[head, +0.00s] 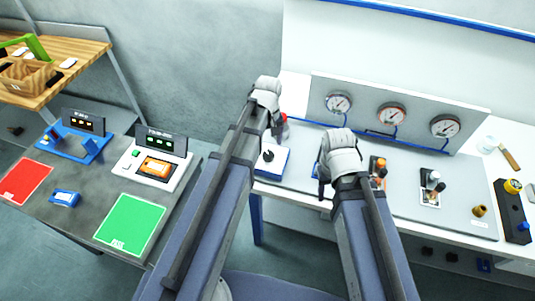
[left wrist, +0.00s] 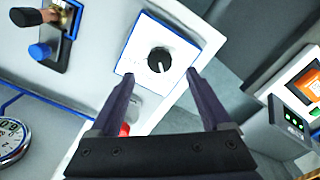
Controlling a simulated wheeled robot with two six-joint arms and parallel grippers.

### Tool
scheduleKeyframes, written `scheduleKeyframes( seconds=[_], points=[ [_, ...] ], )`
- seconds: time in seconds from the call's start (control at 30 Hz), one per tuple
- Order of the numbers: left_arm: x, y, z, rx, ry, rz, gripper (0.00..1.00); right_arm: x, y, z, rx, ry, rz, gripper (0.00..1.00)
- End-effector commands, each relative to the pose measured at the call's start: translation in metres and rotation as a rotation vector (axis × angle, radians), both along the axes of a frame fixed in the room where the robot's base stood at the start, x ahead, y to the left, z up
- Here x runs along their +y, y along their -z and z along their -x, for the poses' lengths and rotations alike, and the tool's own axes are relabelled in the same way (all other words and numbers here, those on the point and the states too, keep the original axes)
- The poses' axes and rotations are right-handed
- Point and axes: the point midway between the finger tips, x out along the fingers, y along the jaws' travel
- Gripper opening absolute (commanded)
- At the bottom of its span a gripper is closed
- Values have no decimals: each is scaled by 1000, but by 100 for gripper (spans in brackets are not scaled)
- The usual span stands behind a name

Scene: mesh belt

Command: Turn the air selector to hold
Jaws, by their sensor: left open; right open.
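The air selector is a black round knob (head: 268,155) on a white plate with a blue border, at the left end of the grey panel. In the left wrist view the knob (left wrist: 159,60) shows a pale pointer line; I cannot read any position labels. My left gripper (left wrist: 160,75) is open and empty, its fingertips on either side of the knob in that view. Whether they touch it I cannot tell. In the head view its wrist is above the panel behind the knob. My right gripper (head: 323,181) is open beside the lever valves, its fingers partly hidden by its wrist.
Pressure gauges (head: 391,115) stand on a board behind. Orange-handled (head: 378,165) and black-and-white (head: 432,181) fittings are on the panel to the right. A red part (left wrist: 124,130) is near the left gripper. A separate grey table (head: 75,210) with red and green mats is at left.

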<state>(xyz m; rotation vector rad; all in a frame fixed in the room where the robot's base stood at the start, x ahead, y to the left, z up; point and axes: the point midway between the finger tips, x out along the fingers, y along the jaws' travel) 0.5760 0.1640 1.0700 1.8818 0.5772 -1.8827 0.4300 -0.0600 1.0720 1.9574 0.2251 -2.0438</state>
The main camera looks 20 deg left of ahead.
Motion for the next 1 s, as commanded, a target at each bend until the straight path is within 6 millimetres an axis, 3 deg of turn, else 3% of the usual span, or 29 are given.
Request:
scheduleKeyframes(
  seconds=[0.03,0.4,0.83,1.0],
  points=[
    [0,11,0,0,1,0,82,0,11,0,0,-1,0,50],
    [0,56,0,0,1,0,82,0,56,0,0,-7,2,50],
    [0,62,0,0,1,0,82,0,62,0,0,-6,1,50],
    [0,62,0,0,1,0,63,0,62,0,0,-6,1,50]
  ],
)
